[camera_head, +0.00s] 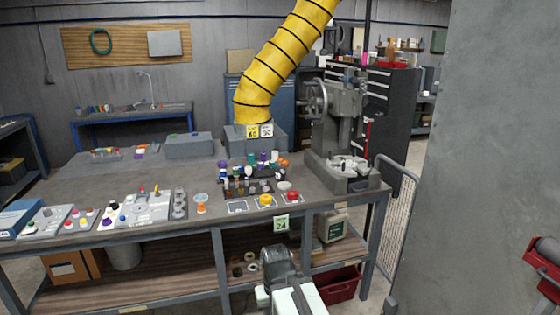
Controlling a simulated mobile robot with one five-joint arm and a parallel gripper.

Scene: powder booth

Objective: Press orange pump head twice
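A small orange piece (201,208) stands near the front edge of the workbench (330,196), under or just in front of a pale round dish-like part; I cannot tell whether it is a pump head. Small orange tops (283,162) also show in the cluster of bottles at the bench's middle. My gripper (278,258) is at the bottom centre, in front of the bench and lower than its top, apart from all the items. It looks dark grey, and its fingers are too small and foreshortened to tell open from shut.
A grey press-like machine (340,130) stands right, a yellow hose (285,60) hangs above. A grey panel (480,150) blocks the right side.

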